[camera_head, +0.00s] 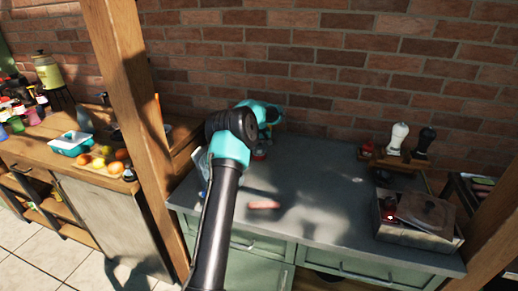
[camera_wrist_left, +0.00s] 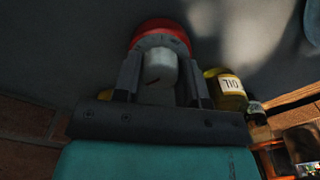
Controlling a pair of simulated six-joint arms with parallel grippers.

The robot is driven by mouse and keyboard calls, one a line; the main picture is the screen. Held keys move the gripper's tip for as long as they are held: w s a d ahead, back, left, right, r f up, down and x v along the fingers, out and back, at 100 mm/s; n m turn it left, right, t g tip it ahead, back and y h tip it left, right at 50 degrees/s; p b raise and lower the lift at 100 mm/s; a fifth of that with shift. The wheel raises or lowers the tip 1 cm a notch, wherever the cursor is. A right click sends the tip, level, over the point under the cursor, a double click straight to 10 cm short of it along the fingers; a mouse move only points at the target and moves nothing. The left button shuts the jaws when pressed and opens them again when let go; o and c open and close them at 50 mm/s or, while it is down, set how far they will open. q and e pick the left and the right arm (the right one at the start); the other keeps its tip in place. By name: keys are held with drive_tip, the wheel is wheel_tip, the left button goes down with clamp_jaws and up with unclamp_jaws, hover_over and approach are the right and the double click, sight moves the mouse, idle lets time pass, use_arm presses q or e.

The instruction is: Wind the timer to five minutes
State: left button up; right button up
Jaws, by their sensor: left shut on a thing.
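The timer (camera_wrist_left: 163,32) shows in the left wrist view as a red round body with a grey ring and a pale knob (camera_wrist_left: 160,68). My left gripper (camera_wrist_left: 160,76) has one finger on each side of the knob and is shut on it. In the head view my left arm reaches over the grey counter, and its gripper end is mostly hidden behind the wrist. A bit of the red timer (camera_head: 259,155) shows just below the teal wrist. The dial marks are too small to read. My right gripper is in neither view.
An oil bottle (camera_wrist_left: 230,88) stands close beside the right finger, with a darker bottle behind it. A pinkish sausage-like thing (camera_head: 263,204) lies on the counter (camera_head: 320,210). Two mills (camera_head: 397,138) and a wooden box (camera_head: 418,232) stand at the right. The middle of the counter is clear.

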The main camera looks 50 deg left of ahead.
sight(259, 148)
use_arm(q)
drive_tip(key=m, duration=1.1)
drive_tip(key=shift+m, duration=1.9)
drive_tip(key=o, duration=0.9)
wheel_tip(259, 148, up, 18)
drive_tip(key=shift+f, duration=0.25)
